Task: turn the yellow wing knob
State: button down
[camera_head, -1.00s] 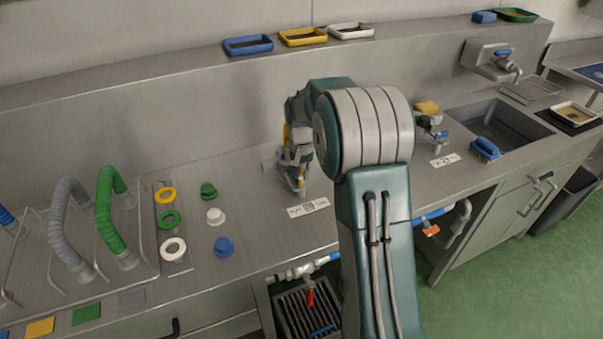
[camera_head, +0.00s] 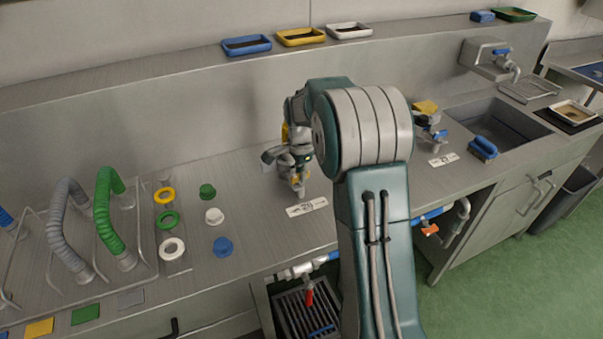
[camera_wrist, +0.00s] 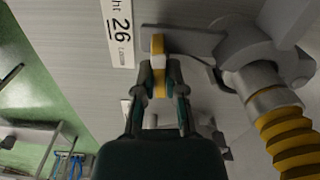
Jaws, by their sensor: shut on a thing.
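The yellow wing knob (camera_wrist: 159,62) is at the top centre of the wrist view, beside a flat grey piece. My gripper (camera_wrist: 160,82) is shut on it, with one dark finger on either side of the yellow wing. In the head view my gripper (camera_head: 298,184) is low over the steel counter, beside a white label. My wrist and arm hide most of the knob there, so its angle is hard to tell.
A yellow ribbed hose (camera_wrist: 291,140) with a grey metal fitting is close on the right in the wrist view. Coloured rings and caps (camera_head: 222,246) lie left on the counter, near a green hose (camera_head: 108,220). A sink (camera_head: 500,126) is at right.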

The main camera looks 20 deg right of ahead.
jog(key=shift+s+a+f+m, duration=0.15)
jog(key=shift+a+f+m, duration=0.1)
jog(key=shift+m, duration=0.35)
jog(key=c, duration=0.7)
grip_release()
jog(key=shift+a, duration=0.1)
jog(key=shift+r, duration=0.2)
jog(key=shift+w+r, duration=0.2)
jog(key=shift+r, duration=0.1)
notch_tip(320, 180, up, 11)
jog(key=shift+a+r, duration=0.1)
